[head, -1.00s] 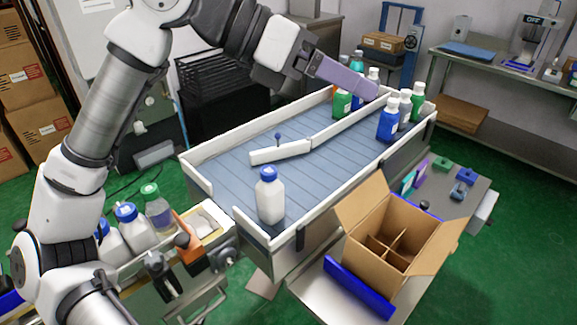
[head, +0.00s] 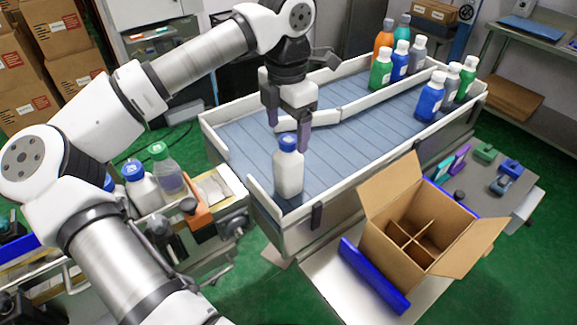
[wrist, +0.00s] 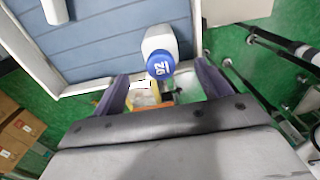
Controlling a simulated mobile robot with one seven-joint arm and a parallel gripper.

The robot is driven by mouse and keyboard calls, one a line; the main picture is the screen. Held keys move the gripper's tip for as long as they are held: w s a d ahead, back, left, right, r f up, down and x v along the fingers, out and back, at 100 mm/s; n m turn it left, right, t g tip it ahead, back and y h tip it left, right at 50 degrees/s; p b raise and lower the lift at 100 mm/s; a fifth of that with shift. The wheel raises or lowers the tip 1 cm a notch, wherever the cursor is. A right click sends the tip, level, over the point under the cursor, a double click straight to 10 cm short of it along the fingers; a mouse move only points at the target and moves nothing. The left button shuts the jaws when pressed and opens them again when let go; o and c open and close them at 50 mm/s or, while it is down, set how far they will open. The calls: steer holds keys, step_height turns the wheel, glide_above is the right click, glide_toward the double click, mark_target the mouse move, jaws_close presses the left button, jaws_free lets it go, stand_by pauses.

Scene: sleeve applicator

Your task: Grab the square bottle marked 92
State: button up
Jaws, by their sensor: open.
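A white square bottle with a blue cap (head: 289,172) stands upright at the near end of the conveyor. In the wrist view its blue cap (wrist: 160,66) carries a white mark that looks like 92, turned in the picture. My gripper (head: 288,124) points down above and just behind the bottle, its purple fingers apart. In the wrist view the two fingers (wrist: 161,88) lie to either side of the cap's line, with the cap just beyond the gap between them. Nothing is held.
The conveyor (head: 375,125) has raised white side walls and a white diverter bar (head: 310,118). Several coloured bottles stand at its far end. An open divided carton (head: 370,240) stands front right. Other bottles (head: 142,185) stand on a side bench at left.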

mark_target(288, 139)
steer(key=shift+d+f+p, duration=0.1)
steer(key=shift+f+p, duration=0.85)
steer(key=shift+f, duration=2.05)
steer(key=c, duration=1.7)
